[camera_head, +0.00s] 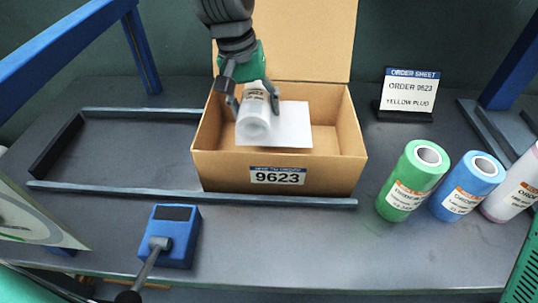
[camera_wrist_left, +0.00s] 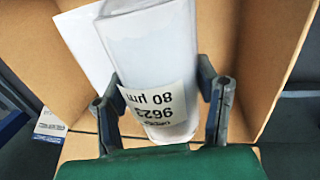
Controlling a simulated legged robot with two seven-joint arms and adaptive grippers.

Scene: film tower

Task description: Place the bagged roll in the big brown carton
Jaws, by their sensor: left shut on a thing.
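The bagged roll (camera_head: 254,120) is a white roll in a clear bag, with a label reading 9623. It also shows close up in the left wrist view (camera_wrist_left: 150,50), where the label reads 9623 and 80 µm. My left gripper (camera_head: 252,100) is shut on the roll, with one finger on each side of it in the left wrist view (camera_wrist_left: 163,105). The big brown carton (camera_head: 225,172) stands open at the table's middle, lid up at the back, front label 9623. The roll is over or inside the carton's opening; its exact height is unclear. My right gripper is not in view.
A white sheet (camera_head: 292,128) is in the carton beside the roll. Green (camera_head: 405,190), blue (camera_head: 462,195) and whitish (camera_head: 515,190) rolls stand at right. An order sheet stand (camera_head: 408,95) is behind them. A blue device (camera_head: 168,245) sits front left. A rail frame (camera_head: 110,190) borders the carton.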

